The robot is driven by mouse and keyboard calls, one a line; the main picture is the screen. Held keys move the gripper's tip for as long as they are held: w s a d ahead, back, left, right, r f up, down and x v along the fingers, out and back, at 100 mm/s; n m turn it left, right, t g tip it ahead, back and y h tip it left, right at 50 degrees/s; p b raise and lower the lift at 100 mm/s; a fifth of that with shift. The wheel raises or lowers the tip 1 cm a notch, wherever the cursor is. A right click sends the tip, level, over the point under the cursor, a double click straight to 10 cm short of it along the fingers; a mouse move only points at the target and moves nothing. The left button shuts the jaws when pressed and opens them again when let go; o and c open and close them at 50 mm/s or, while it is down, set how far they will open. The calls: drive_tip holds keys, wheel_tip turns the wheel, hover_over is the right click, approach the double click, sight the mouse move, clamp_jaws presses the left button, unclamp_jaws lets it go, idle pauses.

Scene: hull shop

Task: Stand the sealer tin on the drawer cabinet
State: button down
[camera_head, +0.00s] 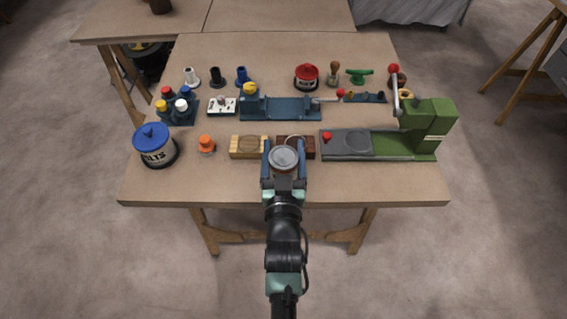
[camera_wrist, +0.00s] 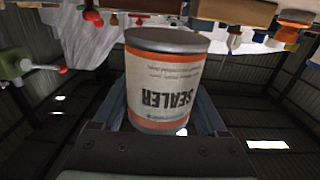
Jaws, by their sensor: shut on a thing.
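The sealer tin (camera_head: 284,157) has a grey lid and sits in my gripper (camera_head: 284,168) above the front edge of the workbench. In the wrist view the tin (camera_wrist: 165,85) shows a white label reading SEALER and orange bands; the lettering is upside down in that picture. The blue fingers of my gripper (camera_wrist: 163,105) are shut on it from both sides. No drawer cabinet shows clearly; a grey box-like thing (camera_head: 557,68) is cut off at the right edge of the head view, and I cannot tell if it is the cabinet.
The workbench (camera_head: 400,185) holds a blue-lidded tin (camera_head: 154,146), an orange knobbed piece (camera_head: 206,144), wooden blocks (camera_head: 247,147), a blue vise (camera_head: 290,108) and a green press (camera_head: 425,125). A wooden trestle (camera_head: 520,75) stands at right. The floor (camera_head: 480,240) is clear at front right.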

sight(284, 161)
drive_tip(key=shift+f+b, duration=0.3)
drive_tip(key=shift+f, duration=1.45)
drive_tip(key=shift+f, duration=0.1)
drive_tip(key=shift+f, duration=0.15)
unclamp_jaws()
drive_tip(key=shift+r, duration=0.25)
drive_tip(key=s, duration=1.2)
